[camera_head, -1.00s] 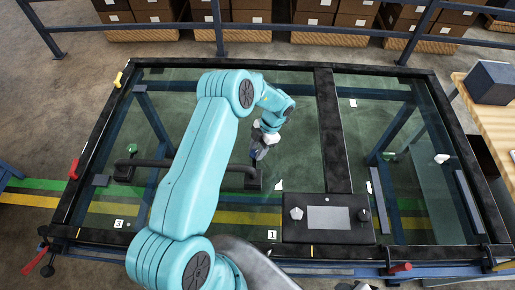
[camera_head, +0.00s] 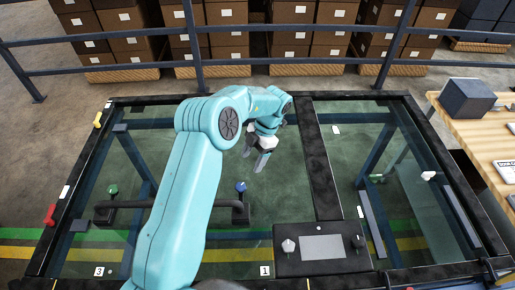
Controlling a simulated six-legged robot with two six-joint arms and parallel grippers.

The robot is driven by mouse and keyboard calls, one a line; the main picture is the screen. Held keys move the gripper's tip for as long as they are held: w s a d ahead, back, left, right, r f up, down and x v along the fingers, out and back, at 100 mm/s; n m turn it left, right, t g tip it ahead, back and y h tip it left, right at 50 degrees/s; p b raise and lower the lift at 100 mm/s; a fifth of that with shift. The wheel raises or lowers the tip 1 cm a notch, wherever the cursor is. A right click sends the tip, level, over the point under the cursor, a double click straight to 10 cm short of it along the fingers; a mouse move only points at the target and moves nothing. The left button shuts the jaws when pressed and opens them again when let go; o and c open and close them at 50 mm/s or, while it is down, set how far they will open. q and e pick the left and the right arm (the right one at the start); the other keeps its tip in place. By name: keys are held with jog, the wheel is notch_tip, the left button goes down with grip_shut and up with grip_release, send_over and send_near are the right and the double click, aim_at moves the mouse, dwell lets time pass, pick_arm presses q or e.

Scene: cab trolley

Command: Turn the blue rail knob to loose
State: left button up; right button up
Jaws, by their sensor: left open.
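The blue rail knob (camera_head: 241,187) sits at the right end of a dark rail (camera_head: 170,204) on the glass-topped panel. Its turn position is too small to read. My left gripper (camera_head: 256,162) is above and slightly to the right of the knob in the picture, pointing down, its fingers apart and empty. It appears clear of the knob. A green knob (camera_head: 113,189) sits at the rail's left end. My left arm hides the middle of the rail. My right gripper is out of view.
A control box (camera_head: 320,247) with a grey screen lies at the panel's front. A dark bar (camera_head: 322,170) divides the glass. A wooden table (camera_head: 480,138) with a dark box (camera_head: 468,98) stands at right. A railing and stacked cartons (camera_head: 228,41) are behind.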

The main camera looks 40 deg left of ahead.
pick_arm(q)
jog(key=v, duration=0.5)
jog(key=shift+r, duration=0.2)
dwell(0.4)
